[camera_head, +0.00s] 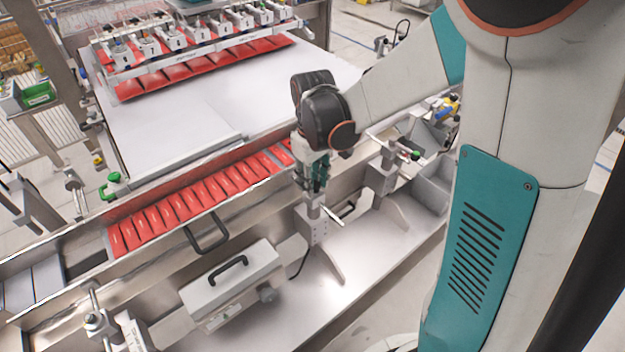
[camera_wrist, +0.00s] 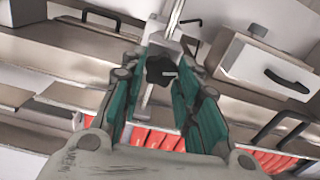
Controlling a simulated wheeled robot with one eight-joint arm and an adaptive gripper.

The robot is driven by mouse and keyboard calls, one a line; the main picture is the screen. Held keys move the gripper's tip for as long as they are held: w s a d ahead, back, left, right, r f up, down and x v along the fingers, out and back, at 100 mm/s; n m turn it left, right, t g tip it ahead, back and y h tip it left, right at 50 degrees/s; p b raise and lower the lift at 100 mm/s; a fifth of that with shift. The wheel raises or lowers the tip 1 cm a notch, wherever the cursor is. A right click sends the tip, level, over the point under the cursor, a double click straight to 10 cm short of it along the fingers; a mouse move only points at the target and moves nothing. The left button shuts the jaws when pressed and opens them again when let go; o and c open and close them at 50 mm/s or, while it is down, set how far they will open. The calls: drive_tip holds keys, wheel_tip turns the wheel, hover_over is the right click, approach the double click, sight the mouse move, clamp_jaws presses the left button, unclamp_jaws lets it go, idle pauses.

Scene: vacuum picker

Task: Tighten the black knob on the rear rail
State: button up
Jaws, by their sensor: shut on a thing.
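The black knob (camera_wrist: 160,69) shows in the wrist view between the two teal fingers of my gripper (camera_wrist: 158,84), near their tips. It sits on a metal block with a thin rod (camera_wrist: 176,18). The fingers are closed on the knob from both sides. In the head view my gripper (camera_head: 314,188) points down onto the top of a metal bracket (camera_head: 314,228). There the fingers hide the knob.
A row of red packs (camera_head: 180,207) lies in a channel left of my gripper. A grey box with a black handle (camera_head: 233,284) stands in front. Another bracket with a rod (camera_head: 386,171) is to the right. A vacuum picker head (camera_head: 190,53) is at the back.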

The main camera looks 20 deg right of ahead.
drive_tip(key=m, duration=0.5)
drive_tip(key=shift+d+m, duration=0.1)
drive_tip(key=shift+m, duration=0.2)
drive_tip(key=m, duration=0.5)
drive_tip(key=shift+b, duration=0.35)
drive_tip(key=m, duration=0.6)
drive_tip(key=shift+s+d, duration=0.1)
drive_tip(key=shift+d, duration=0.05)
drive_tip(key=m, duration=0.4)
drive_tip(key=shift+m, duration=0.4)
drive_tip(key=o, duration=1.1)
drive_tip(key=shift+c, duration=0.2)
drive_tip(key=shift+r, duration=0.1)
